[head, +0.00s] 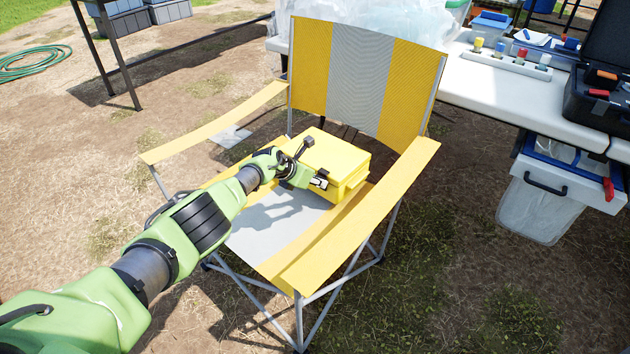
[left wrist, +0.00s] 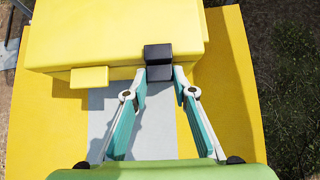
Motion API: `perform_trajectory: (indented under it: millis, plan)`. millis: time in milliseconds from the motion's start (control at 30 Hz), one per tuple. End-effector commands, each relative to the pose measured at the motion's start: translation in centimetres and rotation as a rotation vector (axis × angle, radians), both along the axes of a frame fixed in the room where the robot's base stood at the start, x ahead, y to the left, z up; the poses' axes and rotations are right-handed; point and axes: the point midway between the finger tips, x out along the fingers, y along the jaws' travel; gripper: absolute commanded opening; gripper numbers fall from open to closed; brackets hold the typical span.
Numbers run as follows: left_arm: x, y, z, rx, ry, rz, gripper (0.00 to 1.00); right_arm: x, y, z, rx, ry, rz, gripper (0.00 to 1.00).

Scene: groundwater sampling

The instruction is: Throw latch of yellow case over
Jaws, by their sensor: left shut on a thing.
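The yellow case (head: 335,158) sits closed on the seat of a yellow and grey folding chair. It also fills the top of the left wrist view (left wrist: 105,30). Its black latch (left wrist: 158,53) is on the front face near the right end. My left gripper (left wrist: 160,76) is at that front face, its two fingertips closed on the lower part of the latch from both sides. In the head view my left gripper (head: 312,180) reaches the case's front edge and partly hides the latch. My right gripper is in neither view.
The chair's armrests (head: 366,220) rise on both sides of the case, and its backrest (head: 365,80) stands behind. A white table (head: 500,88) with bottles and an open dark case (head: 600,90) is at the right. A yellow tab (left wrist: 89,77) juts from the case front.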

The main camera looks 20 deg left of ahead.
Motion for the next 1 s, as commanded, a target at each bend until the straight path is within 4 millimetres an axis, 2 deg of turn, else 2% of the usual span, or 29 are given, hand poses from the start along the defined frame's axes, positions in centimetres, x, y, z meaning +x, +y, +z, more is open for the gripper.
perform_trajectory:
  millis: [233, 267, 300, 333, 733, 1000]
  plan:
    - [-0.1, -0.1, -0.1, 0.001, 0.003, -0.002, 0.03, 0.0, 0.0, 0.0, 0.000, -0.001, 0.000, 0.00]
    - [-0.1, 0.0, -0.1, 0.001, 0.003, -0.002, 0.27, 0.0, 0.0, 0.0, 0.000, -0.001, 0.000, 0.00]
    - [-0.1, 0.0, -0.1, 0.001, 0.003, -0.002, 0.37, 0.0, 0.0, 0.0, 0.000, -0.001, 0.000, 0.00]
    - [-0.1, 0.0, -0.1, 0.001, 0.003, -0.002, 0.42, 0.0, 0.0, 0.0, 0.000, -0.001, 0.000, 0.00]
    - [0.0, 0.1, 0.0, 0.002, -0.001, -0.001, 0.42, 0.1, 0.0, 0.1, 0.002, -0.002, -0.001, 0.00]
    - [-0.1, 0.9, 1.3, 0.005, -0.011, 0.002, 0.42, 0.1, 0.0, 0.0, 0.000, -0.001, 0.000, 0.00]
